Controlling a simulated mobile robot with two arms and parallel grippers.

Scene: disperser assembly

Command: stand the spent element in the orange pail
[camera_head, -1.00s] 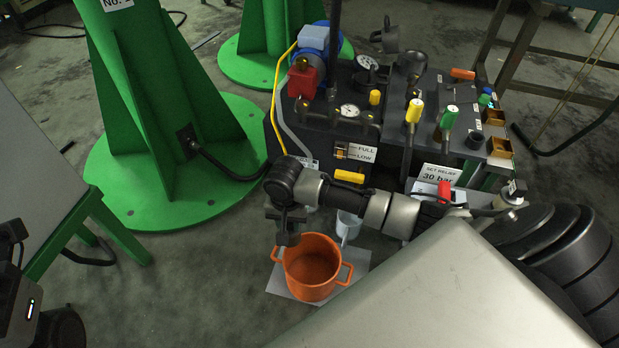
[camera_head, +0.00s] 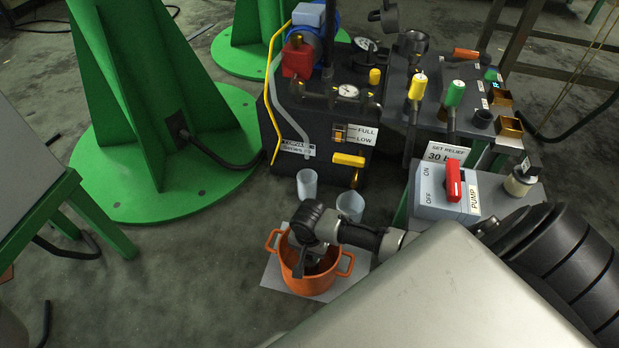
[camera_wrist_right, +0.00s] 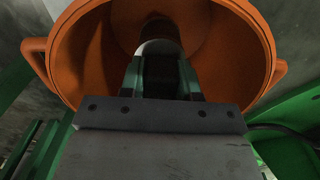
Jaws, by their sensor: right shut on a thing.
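The orange pail (camera_head: 309,283), with two side handles, stands upright on a grey sheet (camera_head: 272,277) on the floor. My right gripper (camera_head: 302,264) points down into the pail's mouth. In the right wrist view the pail (camera_wrist_right: 88,60) opens around my fingers (camera_wrist_right: 160,78). They are shut on the spent element, a cylinder with a pale band (camera_wrist_right: 158,47) and a dark end, inside the rim. Whether it touches the pail's bottom I cannot tell. In the head view my gripper and wrist mostly hide it. My left gripper is not in view.
Two pale cups (camera_head: 307,186) (camera_head: 350,206) stand just behind the pail. The dark hydraulic unit (camera_head: 285,160) has a yellow handle (camera_head: 349,160) at its front. A pump switch box (camera_head: 440,200) is at right, a green column base (camera_head: 150,190) at left. Floor left of the pail is clear.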

